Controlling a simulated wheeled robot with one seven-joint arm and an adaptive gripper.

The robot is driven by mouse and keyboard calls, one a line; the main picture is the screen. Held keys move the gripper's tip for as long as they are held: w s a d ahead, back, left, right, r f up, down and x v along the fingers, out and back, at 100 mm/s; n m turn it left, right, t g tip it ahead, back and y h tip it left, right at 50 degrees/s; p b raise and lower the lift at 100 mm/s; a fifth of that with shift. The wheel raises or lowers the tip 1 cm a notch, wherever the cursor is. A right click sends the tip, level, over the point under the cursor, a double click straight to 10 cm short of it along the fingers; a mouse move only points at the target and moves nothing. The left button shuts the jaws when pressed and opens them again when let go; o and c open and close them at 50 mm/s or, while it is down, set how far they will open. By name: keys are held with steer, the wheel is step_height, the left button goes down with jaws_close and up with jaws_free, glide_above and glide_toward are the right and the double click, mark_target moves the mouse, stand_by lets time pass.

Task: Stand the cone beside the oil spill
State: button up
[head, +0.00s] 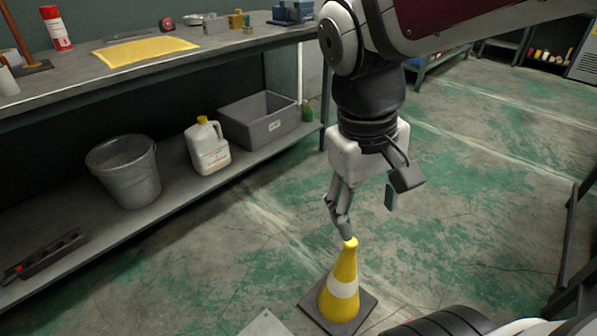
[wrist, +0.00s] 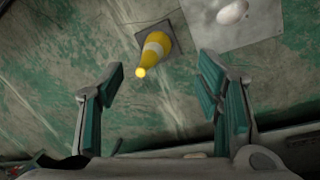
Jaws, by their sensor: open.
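The yellow cone (head: 341,284) with a white band stands upright on a dark square base on the floor, at the bottom of the head view. In the wrist view the cone (wrist: 157,48) is seen from above, its tip toward me and between the lines of the two fingers. My gripper (head: 368,218) is open and empty, pointing down over the cone. One finger overlaps the cone's tip in the head view; I cannot tell whether they touch. The open fingers also show in the wrist view (wrist: 160,82). I cannot make out an oil spill in either view.
A workbench (head: 200,55) with a lower shelf (head: 165,192) runs along the left. The shelf holds a bucket (head: 126,172), a white jug (head: 207,148) and a grey bin (head: 258,122). A pale floor panel (wrist: 232,33) lies beside the cone. Green-patched floor is open at right.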

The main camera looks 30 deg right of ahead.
steer(key=s+a+r+y, duration=0.1)
steer(key=s+a, duration=0.4)
steer(key=s, duration=0.5)
steer(key=shift+s+a+r+n+y, duration=0.25)
steer(key=shift+a+n+y, duration=0.15)
steer(key=shift+y, duration=0.1)
step_height(320, 180, up, 31)
steer(key=t+p, duration=0.4)
steer(key=p, duration=2.5)
steer(key=shift+d, duration=0.3)
